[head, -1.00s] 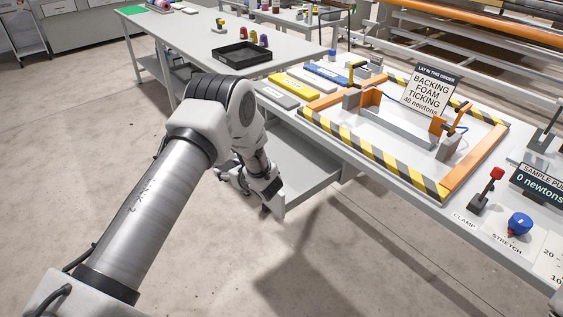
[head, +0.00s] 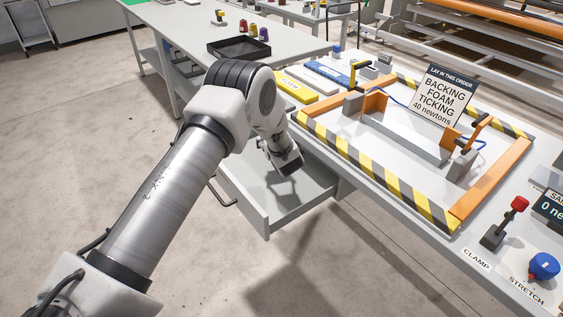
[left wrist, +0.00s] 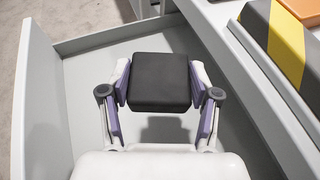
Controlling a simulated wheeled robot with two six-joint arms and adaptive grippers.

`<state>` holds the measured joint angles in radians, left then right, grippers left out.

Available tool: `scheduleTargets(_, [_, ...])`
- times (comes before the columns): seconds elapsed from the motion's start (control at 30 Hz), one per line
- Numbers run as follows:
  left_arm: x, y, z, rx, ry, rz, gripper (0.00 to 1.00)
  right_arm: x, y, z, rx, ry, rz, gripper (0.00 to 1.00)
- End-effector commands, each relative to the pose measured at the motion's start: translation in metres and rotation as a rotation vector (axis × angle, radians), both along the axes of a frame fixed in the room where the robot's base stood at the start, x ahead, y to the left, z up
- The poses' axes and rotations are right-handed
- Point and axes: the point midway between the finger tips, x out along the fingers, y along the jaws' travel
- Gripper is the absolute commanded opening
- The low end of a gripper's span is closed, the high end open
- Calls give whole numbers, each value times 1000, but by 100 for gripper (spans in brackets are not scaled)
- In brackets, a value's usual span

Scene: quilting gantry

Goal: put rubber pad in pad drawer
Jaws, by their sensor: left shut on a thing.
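The rubber pad (left wrist: 160,82) is a black, square block with rounded edges in the left wrist view. My left gripper (left wrist: 160,88) is shut on it, with a finger on each side. In the head view my left gripper (head: 287,163) is over the open grey pad drawer (head: 268,222), and the pad is hard to make out there. The drawer's wall (left wrist: 46,110) and bare floor also show in the left wrist view. A shadow lies on the floor below the pad, so the pad seems held above it. My right gripper is not in view.
The worktable above the drawer carries a striped frame (head: 390,185), a yellow block (head: 295,86) and a sign (head: 444,95). The table edge runs close beside my left gripper. A black tray (head: 239,48) sits on the table behind. The floor at left is clear.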

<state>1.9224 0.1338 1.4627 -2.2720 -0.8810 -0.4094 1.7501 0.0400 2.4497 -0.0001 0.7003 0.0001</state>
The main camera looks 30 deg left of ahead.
Motion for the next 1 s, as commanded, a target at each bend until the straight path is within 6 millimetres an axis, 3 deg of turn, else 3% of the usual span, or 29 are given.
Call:
scheduleTargets(0.53, [-1, 0, -100, 0, 0, -1, 18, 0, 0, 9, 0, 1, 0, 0])
scheduleTargets(0.93, [0, 0, -111, -1, -1, 0, 18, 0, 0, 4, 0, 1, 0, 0])
scheduleTargets(0.97, [-1, 0, -110, -1, -1, 0, 65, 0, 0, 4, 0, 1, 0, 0])
scheduleTargets(1.0, [0, 0, -109, -1, -1, 0, 79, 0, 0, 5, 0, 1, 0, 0])
